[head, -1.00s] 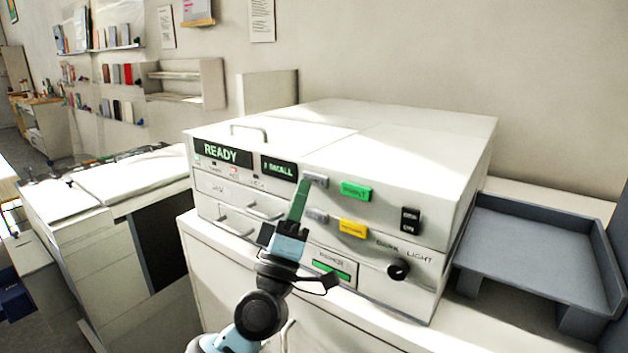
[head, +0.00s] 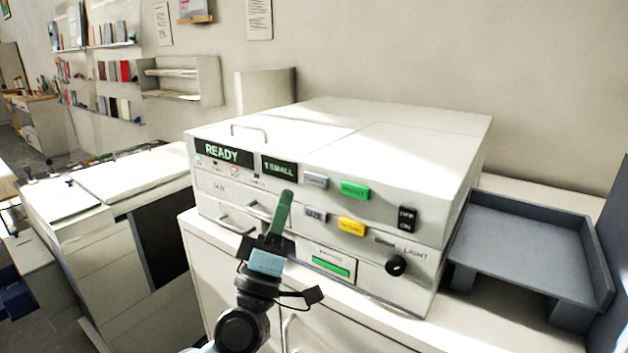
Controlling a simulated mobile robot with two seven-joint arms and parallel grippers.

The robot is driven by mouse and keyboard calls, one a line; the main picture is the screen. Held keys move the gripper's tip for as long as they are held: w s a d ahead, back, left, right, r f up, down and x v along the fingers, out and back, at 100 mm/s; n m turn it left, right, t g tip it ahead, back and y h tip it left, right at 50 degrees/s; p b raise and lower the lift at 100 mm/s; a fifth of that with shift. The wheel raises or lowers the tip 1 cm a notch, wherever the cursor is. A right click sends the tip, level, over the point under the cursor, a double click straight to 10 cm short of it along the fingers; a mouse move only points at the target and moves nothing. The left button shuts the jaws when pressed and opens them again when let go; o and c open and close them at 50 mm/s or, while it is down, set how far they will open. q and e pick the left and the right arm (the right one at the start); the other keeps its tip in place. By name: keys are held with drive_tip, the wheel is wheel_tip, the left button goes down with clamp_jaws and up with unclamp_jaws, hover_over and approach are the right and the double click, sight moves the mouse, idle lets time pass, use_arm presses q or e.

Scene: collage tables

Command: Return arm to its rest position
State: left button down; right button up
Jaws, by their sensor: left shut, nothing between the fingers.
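My left gripper (head: 285,198) is shut and empty, with its green fingers together and pointing up. It is in front of the white copier-like machine (head: 420,145), and its fingertips show just below the "1 SMALL" display (head: 279,168). In this view they appear apart from the grey copies button (head: 316,180) and to the left of the grey SIZE button (head: 315,214). A green print button (head: 355,191) and a yellow button (head: 352,226) are farther right. The other display (head: 222,154) reads READY. My right gripper is not in view.
The machine stands on a white cabinet (head: 375,320). A grey tray (head: 530,245) is at its right, and a black dial (head: 396,265) is low on its front. A second white unit (head: 85,250) stands to the left. Wall shelves (head: 180,80) are behind.

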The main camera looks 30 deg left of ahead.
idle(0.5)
use_arm(q)
drive_tip(key=s+d+f+m+g+h, duration=0.2)
drive_tip(key=d+f+m+g, duration=0.15)
drive_tip(key=f, duration=0.55)
drive_tip(key=s+d+f+m+g+h, duration=0.1)
drive_tip(key=d+f+m+g+h, duration=0.2)
drive_tip(key=f, duration=0.6)
drive_tip(key=s+d+f+m+g+h, duration=0.1)
drive_tip(key=s+f+m+g+h, duration=0.1)
drive_tip(key=f+m, duration=0.5)
drive_tip(key=s+d+f+m+g+y, duration=0.1)
drive_tip(key=s+f+g, duration=0.8)
drive_tip(key=s+f, duration=1.3)
wheel_tip(320, 180, down, 4)
drive_tip(key=shift+s+d+r+m+y+p, duration=0.15)
drive_tip(key=shift+s+d+m+y+p, duration=0.3)
drive_tip(key=shift+m, duration=0.2)
